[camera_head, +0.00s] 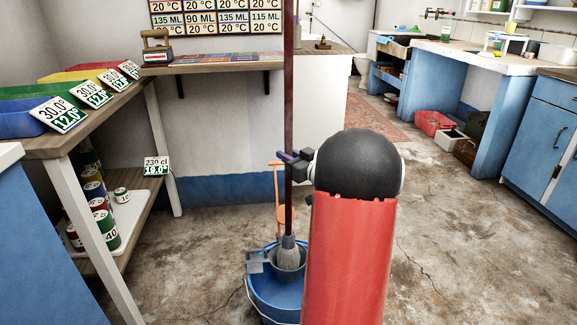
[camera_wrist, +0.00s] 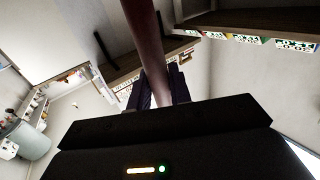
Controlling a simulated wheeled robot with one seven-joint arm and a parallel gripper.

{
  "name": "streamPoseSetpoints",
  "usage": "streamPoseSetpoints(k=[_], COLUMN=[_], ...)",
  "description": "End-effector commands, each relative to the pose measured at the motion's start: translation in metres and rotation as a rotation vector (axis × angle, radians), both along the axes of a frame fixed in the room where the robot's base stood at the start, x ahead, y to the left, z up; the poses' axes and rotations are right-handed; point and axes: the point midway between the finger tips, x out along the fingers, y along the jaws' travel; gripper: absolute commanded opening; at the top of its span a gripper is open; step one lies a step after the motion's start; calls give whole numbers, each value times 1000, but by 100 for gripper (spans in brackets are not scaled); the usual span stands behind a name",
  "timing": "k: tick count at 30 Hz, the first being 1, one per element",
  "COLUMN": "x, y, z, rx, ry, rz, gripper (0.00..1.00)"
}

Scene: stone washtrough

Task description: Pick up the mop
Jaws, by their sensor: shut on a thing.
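The mop (camera_head: 288,110) stands upright, with a long dark reddish handle and a grey head. Its head is down in the wringer of a blue bucket (camera_head: 268,292) on the floor. My gripper (camera_head: 290,157) is shut on the mop handle, well above the head. In the wrist view the handle (camera_wrist: 146,45) runs up from between the fingers of my gripper (camera_wrist: 160,88). My red and black arm hides part of the bucket's right side. The lowest part of the mop head is hidden inside the wringer.
A wooden table (camera_head: 120,100) with coloured trays and price cards stands at the left, with cans on its lower shelf. A wooden shelf (camera_head: 215,64) is on the wall behind the mop. An orange-handled tool (camera_head: 279,185) stands behind the bucket.

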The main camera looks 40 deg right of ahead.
Motion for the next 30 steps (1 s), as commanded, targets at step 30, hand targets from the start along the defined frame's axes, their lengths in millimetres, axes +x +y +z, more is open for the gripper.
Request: streamPoseSetpoints(k=[30], x=[0], y=[1], z=[198], rx=[-3], ry=[-3], rz=[2], gripper=[0])
